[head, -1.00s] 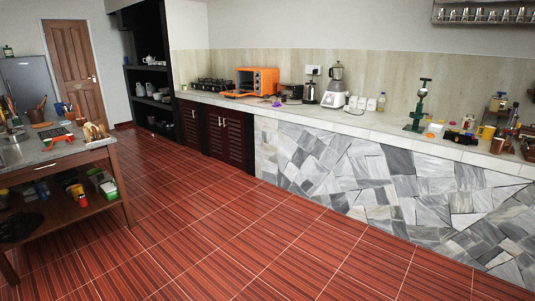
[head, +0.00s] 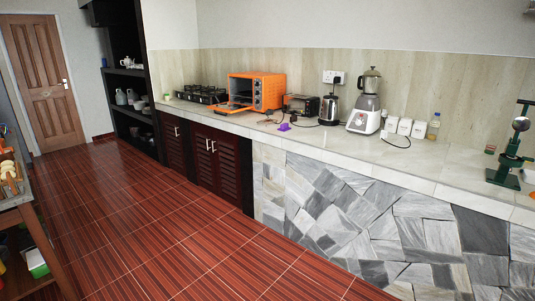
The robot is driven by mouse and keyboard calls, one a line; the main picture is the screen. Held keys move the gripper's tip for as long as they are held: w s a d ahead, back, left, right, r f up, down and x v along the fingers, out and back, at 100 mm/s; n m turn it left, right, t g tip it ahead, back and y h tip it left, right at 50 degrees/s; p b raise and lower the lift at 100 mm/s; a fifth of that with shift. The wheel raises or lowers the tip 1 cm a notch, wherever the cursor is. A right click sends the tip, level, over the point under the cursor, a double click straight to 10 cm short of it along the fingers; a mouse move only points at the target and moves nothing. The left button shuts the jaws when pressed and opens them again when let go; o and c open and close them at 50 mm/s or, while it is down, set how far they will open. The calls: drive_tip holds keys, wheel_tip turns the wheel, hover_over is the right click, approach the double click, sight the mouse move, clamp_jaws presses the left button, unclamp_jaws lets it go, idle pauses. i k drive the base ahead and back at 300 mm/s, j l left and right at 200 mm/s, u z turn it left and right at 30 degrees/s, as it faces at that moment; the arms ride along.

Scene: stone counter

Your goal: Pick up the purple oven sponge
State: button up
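A small purple sponge (head: 284,127) lies on the stone counter (head: 330,140) near its front edge. It is in front of the toaster and to the right of the orange oven (head: 256,91), whose door is folded down open. The sponge is small in the head view, so its exact shape is hard to tell. My gripper is not in view.
A toaster (head: 300,105), a kettle (head: 329,110), a blender (head: 367,105) and white canisters (head: 404,127) stand behind or right of the sponge. A green juicer (head: 511,150) is at far right. A wooden table (head: 30,215) is at left. Red tiled floor (head: 180,235) between is clear.

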sight(285, 126)
drive_tip(key=i, duration=2.4)
drive_tip(key=i+l+u, duration=0.2)
drive_tip(key=i+u, duration=0.3)
drive_tip(key=i, duration=0.25)
drive_tip(key=i+l+u, duration=0.45)
drive_tip(key=i, duration=0.25)
drive_tip(key=i+l+u, duration=0.5)
drive_tip(key=i+l, duration=0.15)
drive_tip(key=l, duration=0.1)
